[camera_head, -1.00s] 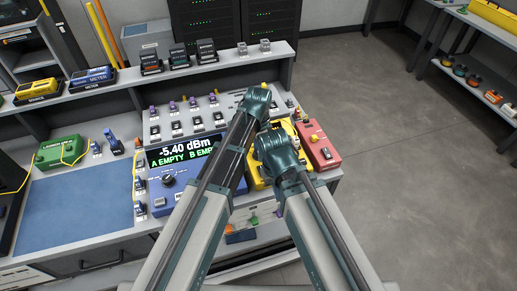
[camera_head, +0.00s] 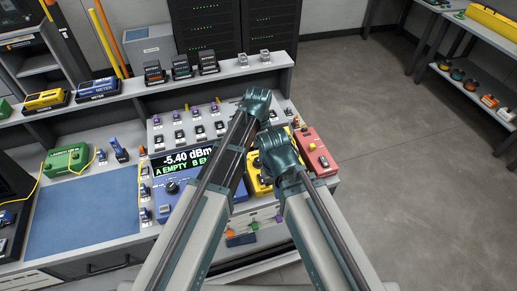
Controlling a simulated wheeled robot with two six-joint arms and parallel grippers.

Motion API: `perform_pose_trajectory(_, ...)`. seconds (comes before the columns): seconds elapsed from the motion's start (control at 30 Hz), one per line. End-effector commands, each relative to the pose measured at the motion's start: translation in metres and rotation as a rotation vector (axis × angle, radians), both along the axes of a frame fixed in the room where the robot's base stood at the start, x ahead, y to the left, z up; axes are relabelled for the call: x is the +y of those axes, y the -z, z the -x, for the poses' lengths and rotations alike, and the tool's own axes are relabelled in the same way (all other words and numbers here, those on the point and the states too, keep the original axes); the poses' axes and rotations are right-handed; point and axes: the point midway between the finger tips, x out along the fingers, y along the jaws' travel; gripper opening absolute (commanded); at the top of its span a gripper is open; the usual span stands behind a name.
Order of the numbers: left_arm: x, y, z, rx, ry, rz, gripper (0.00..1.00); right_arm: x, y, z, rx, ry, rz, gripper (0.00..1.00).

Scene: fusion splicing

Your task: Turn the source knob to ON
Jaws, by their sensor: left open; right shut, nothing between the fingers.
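A blue device (camera_head: 159,206) stands on the bench, its display (camera_head: 188,160) reading -5.40 dBm, A EMPTY and B EMPTY partly covered. A dark round knob (camera_head: 172,187) is on its front face. I cannot read which knob is marked source. My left gripper (camera_head: 257,103) is over the bench behind the yellow device. My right gripper (camera_head: 274,146) is over the yellow device, hiding much of it. The fingertips of both are hidden; neither visibly touches a knob.
A sloped panel (camera_head: 164,120) with rows of small connectors lies behind the blue device. A raised shelf (camera_head: 130,92) carries black boxes and meters. A green device (camera_head: 66,158) and a blue mat (camera_head: 80,215) are at the left. Open floor (camera_head: 420,170) lies to the right.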

Motion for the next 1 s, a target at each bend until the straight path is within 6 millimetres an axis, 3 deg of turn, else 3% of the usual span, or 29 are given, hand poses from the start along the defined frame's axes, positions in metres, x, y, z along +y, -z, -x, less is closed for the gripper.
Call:
perform_pose_trajectory(0.03,0.0,-0.016,0.0,0.0,0.0,0.0,0.74,0.0,-0.016,0.0,0.0,0.0,0.0,0.0)
perform_pose_trajectory(0.5,0.0,-0.082,0.0,0.001,0.0,0.0,0.74,0.0,-0.082,0.0,0.0,-0.002,0.0,0.0)
perform_pose_trajectory(1.0,0.0,-0.087,0.0,0.001,0.0,0.0,0.74,0.0,-0.087,0.0,0.0,-0.002,0.0,0.0)
